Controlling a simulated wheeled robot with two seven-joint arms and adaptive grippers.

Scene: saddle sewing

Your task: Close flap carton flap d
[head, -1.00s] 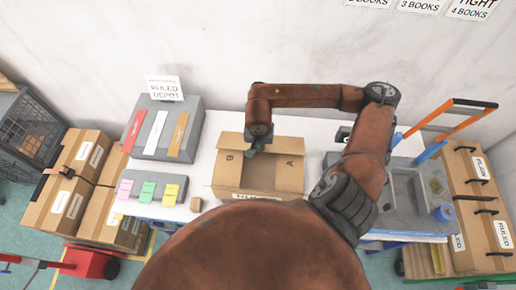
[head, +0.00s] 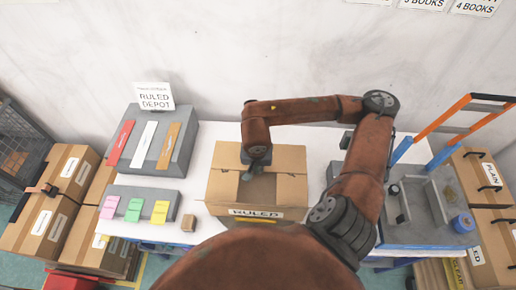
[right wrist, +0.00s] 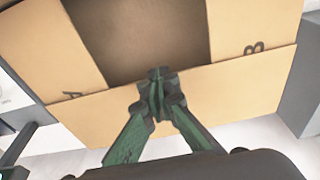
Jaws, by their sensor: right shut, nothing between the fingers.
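The open cardboard carton (head: 225,190) stands on the white table, with a RULED label on its front. In the right wrist view, two side flaps marked A (right wrist: 90,40) and B (right wrist: 250,25) lie folded inward, and the dark inside (right wrist: 145,35) shows between them. A plain flap (right wrist: 215,95) along the carton's far side crosses their ends. My right gripper (head: 254,168) is above the far part of the carton. Its green fingers (right wrist: 157,82) are shut and empty, over the plain flap's edge; contact is unclear. No letter D is readable. My left gripper is not in view.
A grey holder (head: 188,140) with coloured strips and a RULED DEPOT sign stands left of the carton. Colour cards (head: 135,209) and a small brown block (head: 189,222) lie in front of it. A grey fixture (head: 430,205) stands at the right.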

